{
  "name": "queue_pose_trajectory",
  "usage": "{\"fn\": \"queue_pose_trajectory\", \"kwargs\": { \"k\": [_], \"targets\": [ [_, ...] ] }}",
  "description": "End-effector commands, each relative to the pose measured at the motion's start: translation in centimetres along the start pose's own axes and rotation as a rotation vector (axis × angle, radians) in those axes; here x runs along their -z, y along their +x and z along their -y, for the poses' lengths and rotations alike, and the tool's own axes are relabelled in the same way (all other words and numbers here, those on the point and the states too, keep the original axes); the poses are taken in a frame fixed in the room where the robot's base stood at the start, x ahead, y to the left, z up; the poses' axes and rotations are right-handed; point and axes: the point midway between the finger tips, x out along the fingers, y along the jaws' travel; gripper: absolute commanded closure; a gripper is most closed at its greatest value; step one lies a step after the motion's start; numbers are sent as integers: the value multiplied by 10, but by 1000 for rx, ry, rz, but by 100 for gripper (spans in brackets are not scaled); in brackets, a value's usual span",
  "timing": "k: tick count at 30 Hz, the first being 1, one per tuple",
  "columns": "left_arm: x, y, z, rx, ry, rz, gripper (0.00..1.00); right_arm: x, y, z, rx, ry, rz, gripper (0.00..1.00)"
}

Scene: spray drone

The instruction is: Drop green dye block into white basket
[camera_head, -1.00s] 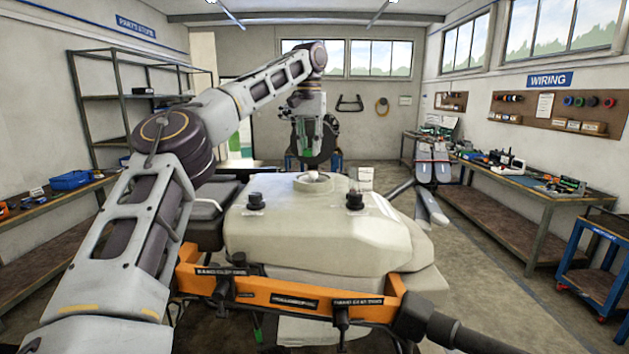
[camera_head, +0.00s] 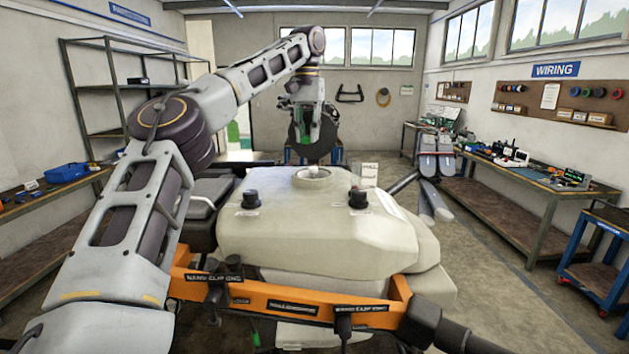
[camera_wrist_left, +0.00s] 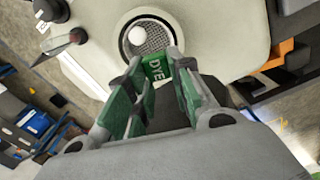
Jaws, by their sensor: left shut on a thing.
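My left gripper (camera_head: 315,137) hangs from the left arm over the far side of the tank top in the head view. In the left wrist view the gripper (camera_wrist_left: 158,70) has its fingertips closed on the green dye block (camera_wrist_left: 156,69), marked "DYE". The basket is a round mesh insert with a pale rim (camera_wrist_left: 121,32) in the tank's opening, and the block appears at its edge in that view. A white ball (camera_wrist_left: 137,35) is in the basket. In the head view the opening's rim (camera_head: 313,183) shows just below the gripper. My right gripper is out of view.
The pale drone tank (camera_head: 310,230) fills the middle, with two black knobs (camera_head: 250,199) on top and an orange bar (camera_head: 285,300) in front. Folded drone arms (camera_head: 433,200) stick out at right. Benches line both walls, with open floor at right.

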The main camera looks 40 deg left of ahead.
Motion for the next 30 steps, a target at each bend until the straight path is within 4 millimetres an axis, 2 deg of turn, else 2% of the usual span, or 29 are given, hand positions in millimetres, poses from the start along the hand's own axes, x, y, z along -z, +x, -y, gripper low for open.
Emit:
{"fn": "queue_pose_trajectory", "kwargs": {
  "k": [11, 30],
  "targets": [
    [0, 15, 0, -1, 1, 3, 89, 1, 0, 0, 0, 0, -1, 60],
    [0, 54, 0, 0, 1, 2, 89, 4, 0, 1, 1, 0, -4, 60]
  ]
}}
